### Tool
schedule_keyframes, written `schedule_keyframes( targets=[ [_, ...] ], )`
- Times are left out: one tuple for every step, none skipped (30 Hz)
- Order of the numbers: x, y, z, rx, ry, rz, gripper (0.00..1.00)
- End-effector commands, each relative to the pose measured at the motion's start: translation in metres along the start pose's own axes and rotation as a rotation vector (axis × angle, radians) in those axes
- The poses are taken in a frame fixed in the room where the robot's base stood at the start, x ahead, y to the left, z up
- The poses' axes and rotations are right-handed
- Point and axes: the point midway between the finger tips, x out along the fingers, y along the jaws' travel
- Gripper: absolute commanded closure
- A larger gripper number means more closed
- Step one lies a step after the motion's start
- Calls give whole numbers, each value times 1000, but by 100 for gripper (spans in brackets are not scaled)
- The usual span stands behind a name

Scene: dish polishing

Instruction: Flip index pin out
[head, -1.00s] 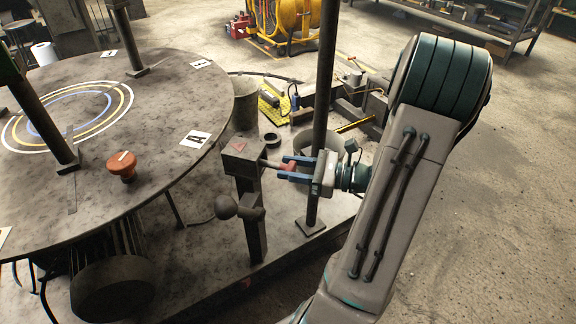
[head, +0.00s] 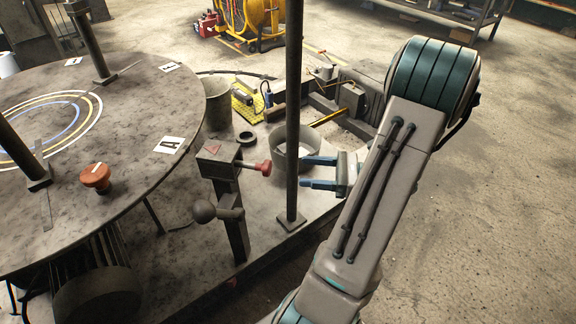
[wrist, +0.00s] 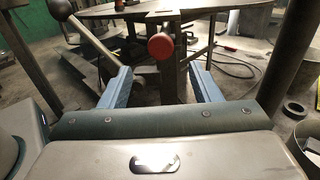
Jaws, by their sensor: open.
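The index pin shows as a red knob (head: 264,168) on a short rod, pointing right out of a dark block (head: 218,158) on a post beside the round table. My gripper (head: 305,172) is open and empty to the right of the knob, with a gap between its blue fingertips and the knob. In the wrist view, the red knob (wrist: 160,46) sits ahead, centred between the two blue fingers of my gripper (wrist: 160,70) and beyond their tips. The block behind the knob is partly hidden by it.
A dark upright pole (head: 292,110) stands between the knob and my gripper in the head view. A ball-ended lever (head: 205,211) is on the post below the block. The round table (head: 130,110) is at left. A round bin (head: 297,152) stands behind the pole.

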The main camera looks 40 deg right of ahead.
Motion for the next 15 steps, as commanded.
schedule_keyframes(
  targets=[
    [-9,0,1,1,0,-3,43],
    [-14,0,1,1,-1,-1,43],
    [-19,0,0,0,0,-2,43],
    [-23,0,0,0,1,-3,43],
    [-26,0,0,0,0,-2,43],
    [-29,0,0,1,0,-1,43],
    [-31,0,0,1,-1,0,43],
    [-32,0,0,1,-1,0,43],
    [-34,0,0,0,-1,0,43],
    [-34,0,0,0,-1,0,43],
    [-35,0,0,0,0,0,43],
    [-35,0,0,0,0,0,43],
    [-35,0,0,0,0,1,43],
    [-35,0,0,0,0,1,43],
    [-35,0,0,0,0,0,43]
  ],
)
